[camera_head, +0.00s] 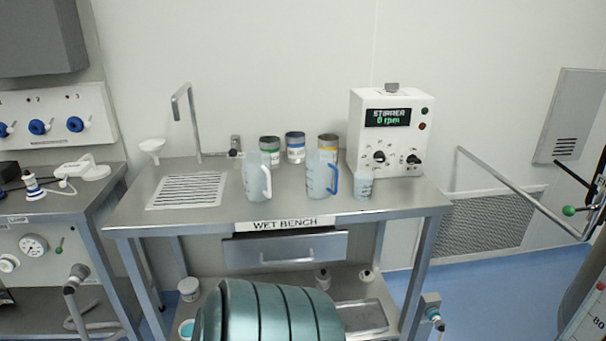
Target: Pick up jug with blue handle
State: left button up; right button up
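The jug with the blue handle (317,174) stands upright on the steel wet bench (230,215), right of the middle. It is pale and translucent, and its blue handle (335,180) points right. A similar jug with a white handle (254,177) stands to its left, with a gap between them. A small clear beaker (364,183) stands close to its right, beside the blue handle. Neither of my grippers is in view, and nothing is holding the jug.
Several labelled cans (295,147) stand behind the jugs. A white stirrer box (388,130) reading 0 rpm stands at the bench's right. A bent tap (189,120) and white funnel (152,148) are at the left, by a slotted drain (188,190). The bench front before the jugs is clear.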

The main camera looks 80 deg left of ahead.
aim_at(320, 168)
jog(key=k+j+u, duration=0.1)
jog(key=u, duration=2.25)
jog(key=i+j, duration=0.1)
jog(key=i, duration=0.75)
jog(key=z, duration=1.15)
